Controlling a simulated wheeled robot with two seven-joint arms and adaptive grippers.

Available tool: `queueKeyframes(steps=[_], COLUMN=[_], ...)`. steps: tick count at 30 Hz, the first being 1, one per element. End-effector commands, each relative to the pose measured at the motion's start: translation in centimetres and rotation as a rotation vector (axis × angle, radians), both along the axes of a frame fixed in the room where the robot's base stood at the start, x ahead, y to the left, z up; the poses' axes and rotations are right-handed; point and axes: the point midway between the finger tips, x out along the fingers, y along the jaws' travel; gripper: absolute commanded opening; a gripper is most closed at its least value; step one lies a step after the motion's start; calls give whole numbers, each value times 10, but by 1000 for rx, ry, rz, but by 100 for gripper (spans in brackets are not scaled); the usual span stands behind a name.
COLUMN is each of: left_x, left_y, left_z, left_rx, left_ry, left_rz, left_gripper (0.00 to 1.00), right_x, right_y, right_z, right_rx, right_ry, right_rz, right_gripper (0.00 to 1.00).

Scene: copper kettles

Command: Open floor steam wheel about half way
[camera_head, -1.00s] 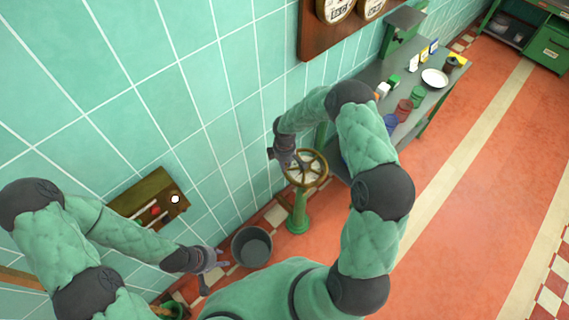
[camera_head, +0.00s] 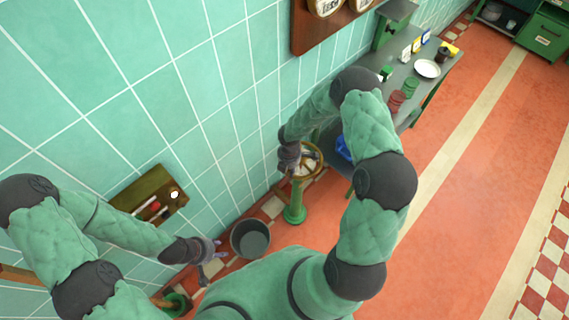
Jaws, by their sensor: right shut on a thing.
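The floor steam wheel (camera_head: 316,172) is a brass-coloured handwheel on a green pedestal (camera_head: 295,213) that stands on the floor near the tiled wall. My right gripper (camera_head: 289,160) is at the wheel's left side and shut on its rim. My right arm hides part of the wheel's far side. My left gripper (camera_head: 212,250) is lower left, near the bucket and away from the wheel. It is small in the picture, and its fingers seem spread with nothing between them.
A dark grey bucket (camera_head: 250,238) stands on the floor left of the pedestal. A wall panel (camera_head: 149,193) with a red handle and a lit lamp is at the left. A grey bench (camera_head: 416,92) with jars and a white plate stands behind. Red floor to the right is clear.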

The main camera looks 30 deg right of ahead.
Motion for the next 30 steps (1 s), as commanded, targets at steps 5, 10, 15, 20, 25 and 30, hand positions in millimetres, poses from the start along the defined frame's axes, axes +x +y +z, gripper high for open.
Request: queueKeyframes(steps=[5,10,15,20,25,30], left_x=[0,0,0,0,0,0], left_y=[0,0,0,0,0,0], left_z=[10,18,26,31,34,36], left_rx=[0,0,0,0,0,0], left_ry=[0,0,0,0,0,0], left_rz=[0,0,0,0,0,0], left_gripper=[40,40,40,40,40,40], right_x=[-14,-24,-31,-36,-39,-41], right_y=[-10,-19,-29,-38,-45,-50], right_z=[2,2,2,1,1,1], right_rx=[-1,-1,-2,-2,-2,-2], right_ry=[5,5,5,5,3,2], right_rz=[164,325,475,594,663,660], right_gripper=[0,0,0,0,0,0])
